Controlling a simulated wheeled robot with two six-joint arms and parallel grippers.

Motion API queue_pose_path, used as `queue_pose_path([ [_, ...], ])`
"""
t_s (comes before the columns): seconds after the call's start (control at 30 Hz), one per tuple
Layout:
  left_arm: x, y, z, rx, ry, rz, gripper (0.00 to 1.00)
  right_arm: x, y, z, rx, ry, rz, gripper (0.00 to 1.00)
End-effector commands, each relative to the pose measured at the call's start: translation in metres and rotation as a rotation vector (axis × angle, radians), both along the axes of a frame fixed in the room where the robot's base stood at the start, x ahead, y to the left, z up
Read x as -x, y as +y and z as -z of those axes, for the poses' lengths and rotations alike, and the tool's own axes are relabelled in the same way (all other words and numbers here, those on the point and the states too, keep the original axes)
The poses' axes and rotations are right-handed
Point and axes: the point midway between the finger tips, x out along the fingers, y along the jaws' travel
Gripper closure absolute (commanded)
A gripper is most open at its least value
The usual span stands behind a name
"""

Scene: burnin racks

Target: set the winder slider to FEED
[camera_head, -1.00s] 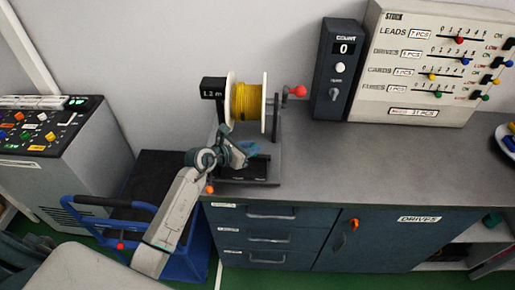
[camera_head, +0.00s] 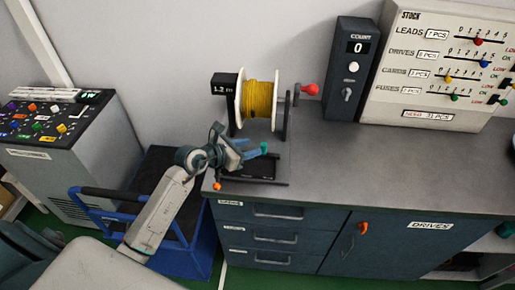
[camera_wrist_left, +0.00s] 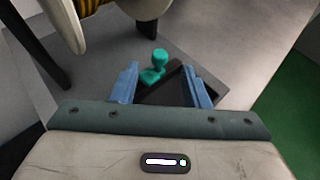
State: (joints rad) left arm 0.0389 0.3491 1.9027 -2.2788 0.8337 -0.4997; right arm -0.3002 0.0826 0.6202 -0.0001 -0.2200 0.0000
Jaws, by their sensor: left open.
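The winder (camera_head: 285,125) stands on the bench and carries a spool of yellow cable (camera_head: 259,101) between white flanges. Its slider has a teal knob (camera_head: 264,147) low at the front of the winder's base; its position labels cannot be read. In the left wrist view the teal knob (camera_wrist_left: 158,60) stands upright from a dark base, ahead of and between my blue fingers. My left gripper (camera_head: 252,149) is open and empty, close to the knob; contact cannot be told in the head view. It also shows in the left wrist view (camera_wrist_left: 162,76). My right gripper is not in view.
A red crank knob (camera_head: 312,89) sticks out at the winder's right. Behind stand a counter box (camera_head: 348,70) showing 0 and a stock panel (camera_head: 425,75). A blue cart (camera_head: 170,258) and a console (camera_head: 75,140) are at left.

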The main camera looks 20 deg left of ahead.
Motion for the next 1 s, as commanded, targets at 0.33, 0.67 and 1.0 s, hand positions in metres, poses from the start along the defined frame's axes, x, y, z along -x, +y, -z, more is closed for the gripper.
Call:
queue_pose_path([
  [0.33, 0.037, 0.021, -0.016, -0.003, 0.000, -0.001, 0.58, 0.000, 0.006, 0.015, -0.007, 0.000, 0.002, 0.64],
  [0.67, 0.043, 0.024, -0.021, 0.001, 0.000, 0.000, 0.58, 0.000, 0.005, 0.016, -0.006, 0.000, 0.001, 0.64],
  [1.0, 0.042, 0.004, -0.043, 0.059, -0.122, 0.037, 0.58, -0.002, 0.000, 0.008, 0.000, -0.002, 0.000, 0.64],
])
